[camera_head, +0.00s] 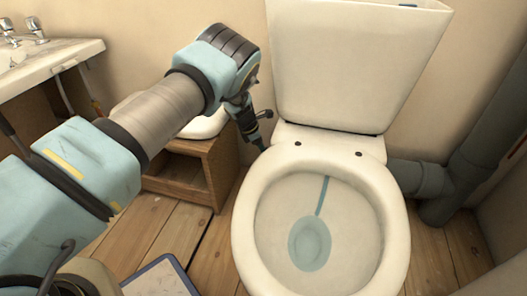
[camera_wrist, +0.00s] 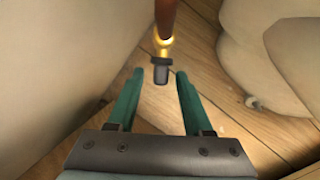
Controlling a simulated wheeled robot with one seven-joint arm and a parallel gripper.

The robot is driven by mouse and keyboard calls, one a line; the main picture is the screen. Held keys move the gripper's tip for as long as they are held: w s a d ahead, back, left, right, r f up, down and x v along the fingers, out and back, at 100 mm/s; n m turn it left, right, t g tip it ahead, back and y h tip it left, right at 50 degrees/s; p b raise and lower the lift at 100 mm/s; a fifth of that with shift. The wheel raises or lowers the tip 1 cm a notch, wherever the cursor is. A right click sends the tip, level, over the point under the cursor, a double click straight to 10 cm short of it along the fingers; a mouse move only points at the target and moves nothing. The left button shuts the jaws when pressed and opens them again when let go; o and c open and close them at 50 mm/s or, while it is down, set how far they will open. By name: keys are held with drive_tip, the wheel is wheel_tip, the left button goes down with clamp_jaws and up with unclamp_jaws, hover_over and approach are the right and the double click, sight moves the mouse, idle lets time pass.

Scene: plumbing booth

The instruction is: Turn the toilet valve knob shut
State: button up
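The valve knob (camera_wrist: 160,72) is small and dark, under a brass fitting (camera_wrist: 163,45) on a copper pipe (camera_wrist: 166,15) at the top middle of the wrist view. My gripper (camera_wrist: 160,82) is open, with one green finger to the left of the knob and one to the right. Gaps show on both sides, and I see no contact. How far the knob reaches in between the fingers is hard to tell. In the head view my gripper (camera_head: 254,138) points down beside the toilet (camera_head: 252,200), left of its tank. I cannot make out the knob there.
The toilet tank (camera_head: 350,65) stands close on the right. A wooden cabinet (camera_head: 226,178) with a white basin (camera_head: 205,126) is to the left. The toilet base (camera_wrist: 275,60) shows right in the wrist view. A grey drain pipe (camera_head: 425,180) is at right. Plank floor lies below.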

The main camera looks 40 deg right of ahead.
clamp_jaws()
drive_tip(key=shift+r, duration=0.1)
idle(0.4)
drive_tip(key=shift+a+f+m+t+h, duration=0.1)
drive_tip(key=shift+f+m+t+h, duration=0.15)
drive_tip(key=shift+t+h, duration=0.65)
drive_tip(key=shift+r+t+y, duration=0.15)
drive_tip(key=shift+t+y, duration=0.15)
drive_tip(key=shift+t, duration=0.1)
drive_tip(key=shift+o, duration=0.3)
unclamp_jaws()
drive_tip(key=shift+s, duration=0.15)
